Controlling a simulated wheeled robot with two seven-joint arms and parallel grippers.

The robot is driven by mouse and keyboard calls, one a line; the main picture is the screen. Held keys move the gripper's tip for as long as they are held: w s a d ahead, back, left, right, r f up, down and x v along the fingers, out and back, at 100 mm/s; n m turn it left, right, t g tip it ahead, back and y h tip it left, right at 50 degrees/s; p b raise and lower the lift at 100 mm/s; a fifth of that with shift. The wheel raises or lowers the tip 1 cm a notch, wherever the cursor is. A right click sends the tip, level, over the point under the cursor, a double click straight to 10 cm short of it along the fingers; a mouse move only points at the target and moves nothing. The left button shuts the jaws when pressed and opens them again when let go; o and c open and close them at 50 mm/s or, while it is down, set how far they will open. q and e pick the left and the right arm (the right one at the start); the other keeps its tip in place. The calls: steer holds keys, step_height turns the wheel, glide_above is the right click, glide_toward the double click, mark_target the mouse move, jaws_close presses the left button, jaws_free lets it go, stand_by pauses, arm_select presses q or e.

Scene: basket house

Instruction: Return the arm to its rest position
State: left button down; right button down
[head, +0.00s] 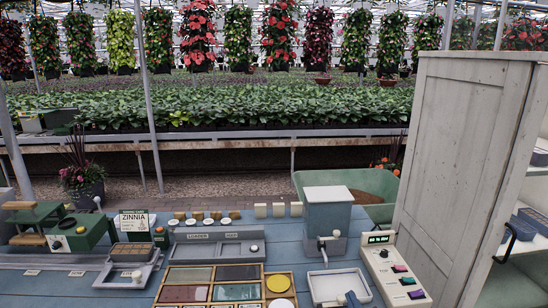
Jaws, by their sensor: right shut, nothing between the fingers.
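My right gripper (352,298) shows only as a small dark tip at the bottom edge, over the near right corner of a white tray (317,282). Its fingers are shut with nothing visible between them, and most of it is cut off by the frame. My left gripper and arm are not in view.
A blue workbench (60,284) holds a wooden compartment box (262,268), a dispenser with a tap (327,216), a control box with coloured buttons (393,272) and a green machine (78,232). A tall cabinet (455,165) with its door open stands at right. Bare bench shows at lower left.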

steer(key=s+f+m+g+h, duration=0.1)
steer(key=s+f+m+g, duration=0.1)
steer(key=s+f+g, duration=0.6)
steer(key=s+d+f+m+g, duration=0.1)
steer(key=s+f+m+g, duration=0.3)
steer(key=s, duration=0.8)
steer(key=s+f+m+g+h, duration=0.1)
steer(key=s+f+g, duration=0.2)
steer(key=s+f, duration=0.55)
steer(key=s+a+f+g, duration=0.1)
steer(key=s+a+f, duration=0.1)
steer(key=f, duration=1.3)
steer(key=s+a+f+g, duration=0.1)
steer(key=s+a+f, duration=0.1)
steer(key=f, duration=1.4)
steer(key=shift+a+f+y, duration=0.2)
steer(key=shift+f+y, duration=0.05)
steer(key=shift+y, duration=0.15)
steer(key=shift+a, duration=0.1)
steer(key=shift+s, duration=0.1)
